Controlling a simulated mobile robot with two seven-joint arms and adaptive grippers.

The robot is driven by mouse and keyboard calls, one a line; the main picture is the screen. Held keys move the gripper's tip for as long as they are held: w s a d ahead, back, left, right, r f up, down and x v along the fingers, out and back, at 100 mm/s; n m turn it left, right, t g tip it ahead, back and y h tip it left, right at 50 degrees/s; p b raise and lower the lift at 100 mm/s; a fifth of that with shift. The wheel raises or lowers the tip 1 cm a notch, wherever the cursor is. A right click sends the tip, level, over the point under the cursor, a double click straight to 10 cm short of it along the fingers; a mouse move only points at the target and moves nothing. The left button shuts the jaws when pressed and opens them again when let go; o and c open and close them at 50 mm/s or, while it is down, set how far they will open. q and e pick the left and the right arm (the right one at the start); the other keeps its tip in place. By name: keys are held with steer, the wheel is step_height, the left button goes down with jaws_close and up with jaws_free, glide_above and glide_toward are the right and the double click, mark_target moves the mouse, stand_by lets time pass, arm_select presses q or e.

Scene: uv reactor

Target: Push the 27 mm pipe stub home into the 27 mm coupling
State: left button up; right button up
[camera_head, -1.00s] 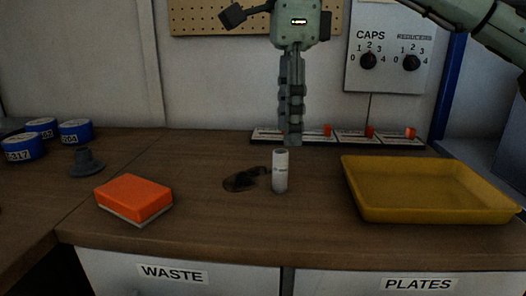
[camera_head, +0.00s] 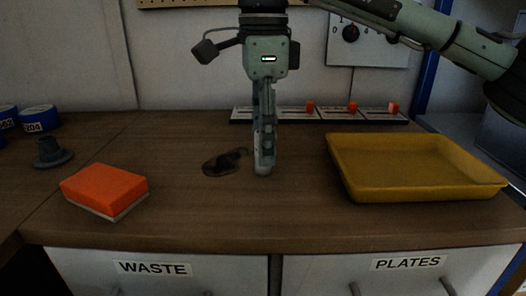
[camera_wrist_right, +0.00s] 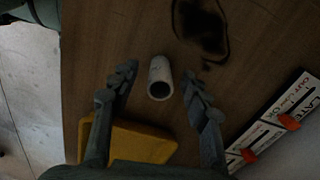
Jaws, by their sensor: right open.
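A short white hollow tube (camera_wrist_right: 160,78) stands on the brown bench top in the right wrist view, its dark open end facing the camera. I cannot tell whether it is the 27 mm stub or the coupling. My right gripper (camera_wrist_right: 160,88) is open, with one finger on each side of the tube and visible gaps to both. In the head view my right gripper (camera_head: 263,170) points straight down at the bench and hides most or all of the tube. No second pipe part can be made out. My left gripper is out of view.
An orange sponge-like block (camera_head: 104,188) and a grey flanged part (camera_head: 53,153) are further left. A yellow tray (camera_head: 345,189) stands at right. A strip with red pieces (camera_head: 290,115) runs along the back.

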steer(key=shift+c, duration=0.5)
steer(key=c, duration=0.9)
steer(key=shift+r, duration=0.1)
